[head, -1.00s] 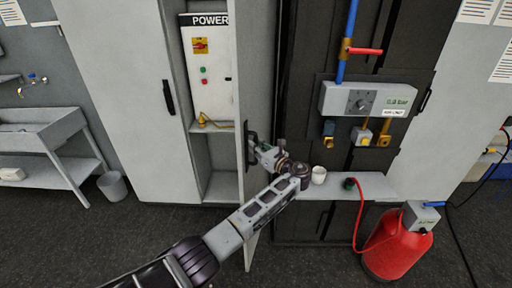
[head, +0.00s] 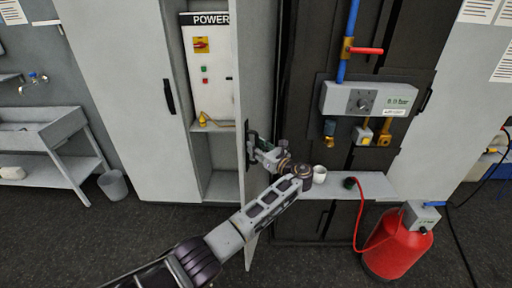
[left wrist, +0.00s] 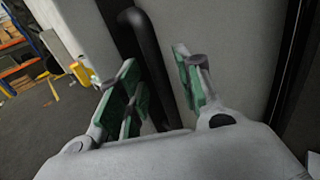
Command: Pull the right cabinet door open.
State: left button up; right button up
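The right cabinet door (head: 238,100) stands swung out, seen nearly edge-on in the head view, with the cabinet interior showing to its left. My left gripper (head: 256,150) is on the door's right side, at its black handle. In the left wrist view the black handle (left wrist: 150,50) runs between the two green-padded fingers of my left gripper (left wrist: 158,85). The fingers are spread, with a gap showing between the handle and the right finger. The left finger is close to the handle; I cannot tell if they touch. My right gripper is not in view.
The closed left cabinet door (head: 125,100) has a black handle. A POWER panel (head: 207,60) is inside the cabinet. A shelf (head: 345,187) with a white cup (head: 319,174) is beside my left arm.

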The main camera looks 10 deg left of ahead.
pick_arm(q)
jog(key=v, duration=0.7)
jog(key=shift+n, duration=0.3)
